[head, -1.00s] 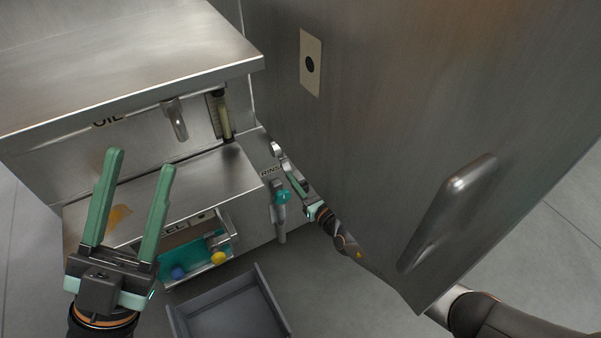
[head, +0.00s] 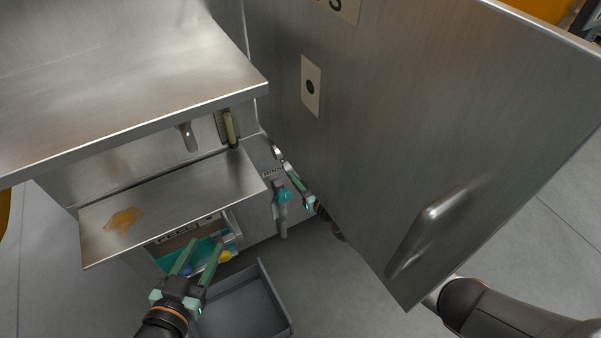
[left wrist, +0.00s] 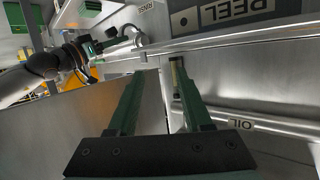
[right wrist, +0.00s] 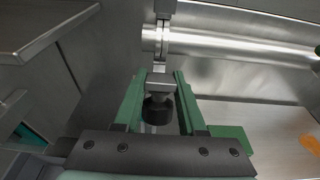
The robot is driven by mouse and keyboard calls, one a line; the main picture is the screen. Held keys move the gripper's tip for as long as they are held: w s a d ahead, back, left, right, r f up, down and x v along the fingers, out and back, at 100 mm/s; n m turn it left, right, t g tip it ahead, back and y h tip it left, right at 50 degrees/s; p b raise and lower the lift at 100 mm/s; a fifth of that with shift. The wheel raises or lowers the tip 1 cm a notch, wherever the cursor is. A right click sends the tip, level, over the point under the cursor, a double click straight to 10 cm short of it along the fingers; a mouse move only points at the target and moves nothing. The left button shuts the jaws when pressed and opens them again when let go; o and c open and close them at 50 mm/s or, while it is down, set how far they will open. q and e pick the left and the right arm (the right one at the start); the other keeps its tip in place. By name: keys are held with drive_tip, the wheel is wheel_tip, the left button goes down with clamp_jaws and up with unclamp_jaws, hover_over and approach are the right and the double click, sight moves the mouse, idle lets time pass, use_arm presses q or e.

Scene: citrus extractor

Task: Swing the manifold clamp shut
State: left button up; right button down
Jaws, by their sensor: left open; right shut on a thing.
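The manifold clamp (right wrist: 161,40) is a grey metal band on a steel pipe in the right wrist view. Its arm ends in a dark knob (right wrist: 158,108), which sits between the fingers of my right gripper (right wrist: 155,80); the gripper is shut on it. I cannot tell how far the band is closed. In the head view the clamp (head: 277,153) is small, and my right gripper (head: 294,180) reaches it past the steel door's edge. My left gripper (head: 207,244) is open and empty, in front of the lower compartment. The clamp (left wrist: 138,38) also shows in the left wrist view.
A large steel door (head: 400,130) with a bar handle (head: 428,230) hides much of my right arm. A grey bin (head: 283,315) stands open on the floor. A shelf (head: 190,190) with an orange stain juts out at left.

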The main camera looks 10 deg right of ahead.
use_arm(q)
drive_tip(key=shift+s+f+g, duration=0.25)
drive_tip(key=shift+f+g, duration=0.05)
drive_tip(key=shift+f, duration=0.25)
use_arm(e)
drive_tip(key=shift+c, duration=2.4)
unclamp_jaws()
drive_tip(key=p+v, duration=0.2)
drive_tip(key=v, duration=0.1)
drive_tip(key=shift+r, duration=0.15)
use_arm(q)
drive_tip(key=s+f+n+g+p, duration=0.1)
drive_tip(key=s+f+g+p, duration=0.2)
drive_tip(key=s+f+g, duration=0.1)
wheel_tip(320, 180, down, 2)
drive_tip(key=shift+s+d+f+y, duration=0.1)
drive_tip(key=shift+s+d+y, duration=0.35)
drive_tip(key=shift+s, duration=0.4)
use_arm(e)
drive_tip(key=v, duration=0.9)
drive_tip(key=shift+s, duration=0.2)
